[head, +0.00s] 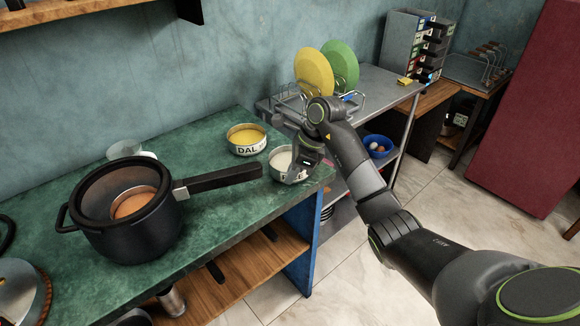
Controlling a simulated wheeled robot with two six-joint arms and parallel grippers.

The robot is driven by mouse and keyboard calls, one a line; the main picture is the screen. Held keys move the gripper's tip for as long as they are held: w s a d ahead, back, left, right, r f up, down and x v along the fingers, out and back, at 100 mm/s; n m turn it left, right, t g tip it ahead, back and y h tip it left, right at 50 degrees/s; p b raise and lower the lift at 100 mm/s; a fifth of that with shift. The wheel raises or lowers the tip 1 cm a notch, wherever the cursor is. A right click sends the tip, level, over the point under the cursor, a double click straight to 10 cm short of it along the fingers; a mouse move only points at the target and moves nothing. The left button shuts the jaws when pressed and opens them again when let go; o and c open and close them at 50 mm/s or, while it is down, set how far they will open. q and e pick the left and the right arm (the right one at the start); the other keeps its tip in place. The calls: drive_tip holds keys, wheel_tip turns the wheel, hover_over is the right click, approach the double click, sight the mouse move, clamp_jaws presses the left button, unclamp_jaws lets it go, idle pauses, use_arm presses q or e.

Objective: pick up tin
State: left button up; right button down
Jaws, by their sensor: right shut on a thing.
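A round metal tin with pale contents (281,161) stands at the right end of the green counter. My right gripper (296,172) comes down over its right side and is shut on it; the fingers hide part of its rim and wall. A second tin labelled DAL (246,140), with yellow contents, stands just behind and to the left, apart from my gripper. My left gripper is not in view.
A black pot (130,222) with a long handle (220,178) reaching toward the tins stands on the green counter (215,225). A metal table with a dish rack, a yellow plate (314,72) and a green plate (343,64) stands behind. A blue bowl (378,146) sits lower right.

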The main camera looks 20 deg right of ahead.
drive_tip(key=shift+r, duration=0.15)
wheel_tip(320, 180, up, 6)
drive_tip(key=shift+w+f, duration=0.1)
wheel_tip(320, 180, up, 3)
drive_tip(key=p, duration=0.3)
drive_tip(key=shift+r, duration=0.2)
drive_tip(key=shift+r+p, duration=0.3)
